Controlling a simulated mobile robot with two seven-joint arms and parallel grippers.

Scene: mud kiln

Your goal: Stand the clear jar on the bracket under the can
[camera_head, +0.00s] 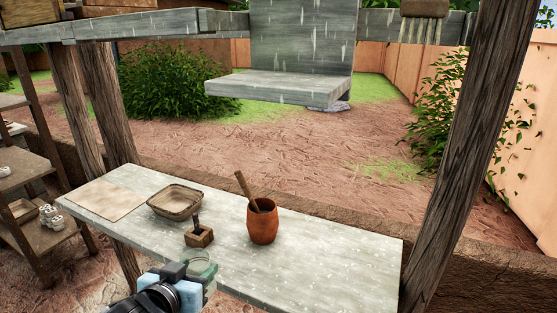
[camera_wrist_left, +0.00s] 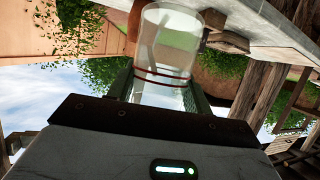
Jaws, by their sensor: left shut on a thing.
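The clear jar (camera_head: 204,260) is held over the front edge of the worktable by my left gripper (camera_head: 192,272). In the left wrist view the jar (camera_wrist_left: 170,40) is see-through with thin red bands, and sits between the two fingers of the left gripper (camera_wrist_left: 162,82). A grey bracket (camera_head: 280,86), a flat ledge with an upright back board, hangs above and behind the table, well away from the jar. Its ledge looks empty. I cannot make out a can; the upper part of the board is cut off by the frame. My right gripper is not in view.
The pale worktable (camera_head: 330,255) carries a brown pot with a stick (camera_head: 263,222), a shallow basket (camera_head: 174,200), a small wooden block with a handle (camera_head: 199,236) and a flat sheet (camera_head: 104,199). Wooden posts (camera_head: 465,150) stand at both sides. A brush (camera_head: 424,10) hangs at upper right.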

